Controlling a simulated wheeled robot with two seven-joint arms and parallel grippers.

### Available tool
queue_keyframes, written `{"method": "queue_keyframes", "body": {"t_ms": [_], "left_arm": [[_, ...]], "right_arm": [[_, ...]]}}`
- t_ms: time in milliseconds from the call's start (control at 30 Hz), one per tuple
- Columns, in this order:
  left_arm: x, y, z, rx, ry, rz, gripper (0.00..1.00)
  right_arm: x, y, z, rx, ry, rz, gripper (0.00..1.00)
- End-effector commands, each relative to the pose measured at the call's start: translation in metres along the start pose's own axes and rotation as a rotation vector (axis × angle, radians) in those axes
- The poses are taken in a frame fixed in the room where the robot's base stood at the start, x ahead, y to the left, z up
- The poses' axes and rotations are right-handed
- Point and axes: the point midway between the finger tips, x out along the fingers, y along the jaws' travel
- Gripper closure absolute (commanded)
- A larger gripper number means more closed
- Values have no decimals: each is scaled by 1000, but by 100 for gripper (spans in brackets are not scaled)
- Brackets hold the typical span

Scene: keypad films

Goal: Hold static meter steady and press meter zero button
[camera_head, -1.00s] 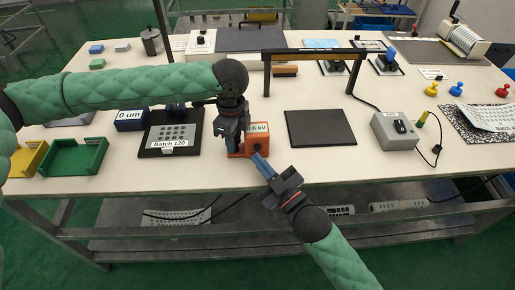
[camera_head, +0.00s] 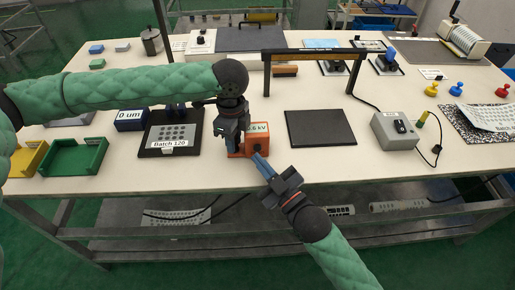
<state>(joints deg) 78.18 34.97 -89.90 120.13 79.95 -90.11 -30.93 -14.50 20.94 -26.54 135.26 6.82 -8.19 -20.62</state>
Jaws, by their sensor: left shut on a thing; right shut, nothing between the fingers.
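The static meter (camera_head: 259,133) is a small orange box on the table near its front edge, with a white display whose text ends in "kV". My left gripper (camera_head: 234,148) comes down from above and is shut on the meter's left side. My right gripper (camera_head: 260,160) is shut with nothing between its fingers. Its tips point up and left at the front face of the meter, close to a dark round spot there. I cannot tell whether the tips touch it. The zero button cannot be made out clearly; the gripper partly covers the front.
A dark flat pad (camera_head: 320,128) lies right of the meter, and a black-framed keypad sheet marked "Batch 120" (camera_head: 170,152) lies left. A black bar frame (camera_head: 313,52) stands behind. A grey box with a black switch (camera_head: 394,131) is at right. A green tray (camera_head: 75,158) is at left.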

Motion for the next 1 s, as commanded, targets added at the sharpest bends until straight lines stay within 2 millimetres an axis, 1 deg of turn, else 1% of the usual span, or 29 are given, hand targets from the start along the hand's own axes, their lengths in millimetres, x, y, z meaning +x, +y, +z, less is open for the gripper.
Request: {"method": "queue_keyframes", "body": {"t_ms": [267, 600, 1000], "left_arm": [[0, 0, 0, 0, 0, 1, 100], [0, 0, 0, 0, 0, 1, 100], [0, 0, 0, 0, 0, 0, 100]], "right_arm": [[0, 0, 0, 0, 0, 0, 100], [7, 4, 3, 1, 0, 0, 100], [7, 4, 4, 0, 0, 0, 100]]}}
